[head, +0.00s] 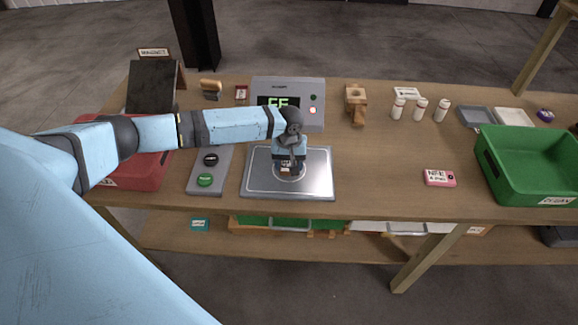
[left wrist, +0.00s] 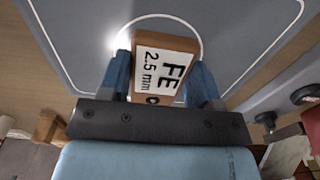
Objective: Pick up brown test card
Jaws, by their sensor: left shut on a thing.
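The brown test card (left wrist: 163,66) has a white label reading "FE 2.5 mm" and shows in the left wrist view between the fingers of my left gripper (left wrist: 162,80). The gripper is shut on it. In the head view my left gripper (head: 289,168) points down over the middle of the metal plate (head: 316,186). The card is mostly hidden behind the gripper there. I cannot tell whether the card touches the plate. My right gripper is not in view.
A grey display box (head: 313,92) stands behind the plate. A button panel (head: 206,190) and a red bin (head: 155,172) are to the left. A pink NFE card (head: 438,178) and a green bin (head: 536,190) are to the right. Bare table lies right of the plate.

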